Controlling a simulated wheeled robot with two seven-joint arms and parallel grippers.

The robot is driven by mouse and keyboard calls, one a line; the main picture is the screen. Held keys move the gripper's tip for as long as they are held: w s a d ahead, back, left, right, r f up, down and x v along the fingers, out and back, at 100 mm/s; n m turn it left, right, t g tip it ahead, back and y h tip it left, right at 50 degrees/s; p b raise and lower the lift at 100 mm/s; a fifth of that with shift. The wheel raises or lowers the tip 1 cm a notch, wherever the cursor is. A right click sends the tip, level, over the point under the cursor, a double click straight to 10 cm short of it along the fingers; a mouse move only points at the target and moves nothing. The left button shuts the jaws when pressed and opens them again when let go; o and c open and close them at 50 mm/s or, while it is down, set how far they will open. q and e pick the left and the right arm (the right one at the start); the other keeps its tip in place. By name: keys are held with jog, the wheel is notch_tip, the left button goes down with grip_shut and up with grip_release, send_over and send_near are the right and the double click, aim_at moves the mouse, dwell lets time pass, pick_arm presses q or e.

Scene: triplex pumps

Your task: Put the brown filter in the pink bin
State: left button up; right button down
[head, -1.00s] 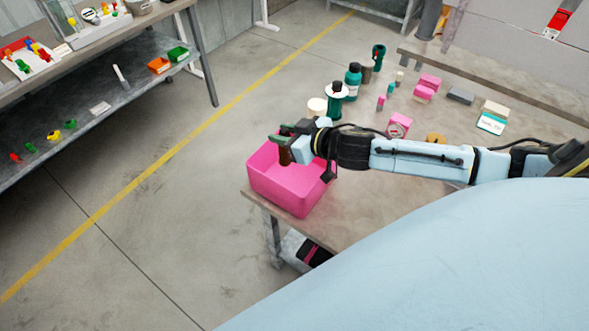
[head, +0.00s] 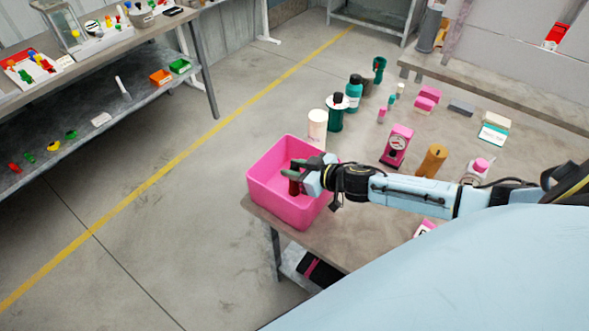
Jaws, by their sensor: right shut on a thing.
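The pink bin (head: 283,207) stands open at the left corner of the table. My right gripper (head: 297,174) reaches in from the right, over the bin's right wall, with its fingertips inside the bin opening. It is shut on a small dark brown piece, which looks like the brown filter (head: 294,187). The piece hangs upright below the fingers, within the bin's outline. I cannot tell whether it touches the bin floor. The gripper and wrist hide part of it and the bin's right rim. My left gripper is not in view.
On the table (head: 372,222), a white cylinder (head: 317,128) stands just behind the bin, with green bottles (head: 335,113) behind it. A pink box (head: 397,146) and an orange-brown cylinder (head: 432,160) stand behind my right forearm. A shelf (head: 110,100) is at the far left.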

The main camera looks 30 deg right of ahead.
jog(key=c, duration=1.1)
grip_release()
jog(key=shift+f, duration=0.1)
jog(key=shift+r, duration=0.25)
jog(key=v, duration=1.2)
jog(key=shift+p, duration=0.35)
jog(key=shift+f, duration=0.1)
